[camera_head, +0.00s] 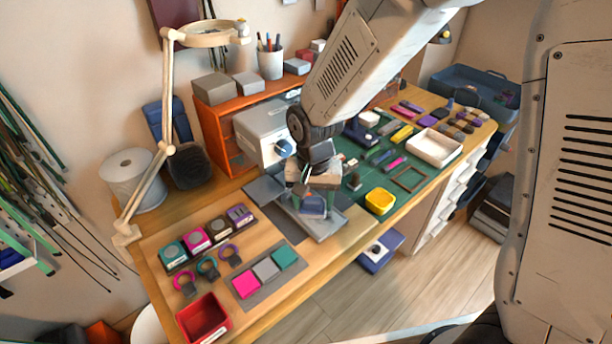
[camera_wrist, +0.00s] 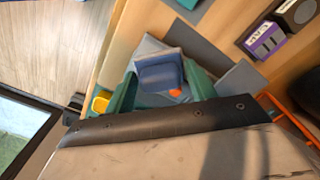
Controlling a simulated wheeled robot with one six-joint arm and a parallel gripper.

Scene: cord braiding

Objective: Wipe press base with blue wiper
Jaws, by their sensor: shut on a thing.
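The blue wiper (camera_head: 313,206) is a small blue block, held between the fingers of my gripper (camera_head: 312,192) over a grey metal plate. In the wrist view the wiper (camera_wrist: 161,73) sits between the two green fingers of my gripper (camera_wrist: 160,90), with a small orange spot beside it. The press base (camera_head: 325,227) is the flat grey plate on the table, and the wiper is over it. It also shows around the wiper in the wrist view (camera_wrist: 150,45). I cannot tell whether the wiper touches the plate. The grey press body (camera_head: 262,130) stands behind, partly hidden by my arm.
A yellow tray (camera_head: 380,201) and a green mat lie right of the plate. A lamp (camera_head: 160,130) stands at the back left. A white tray (camera_head: 434,148) is at the right.

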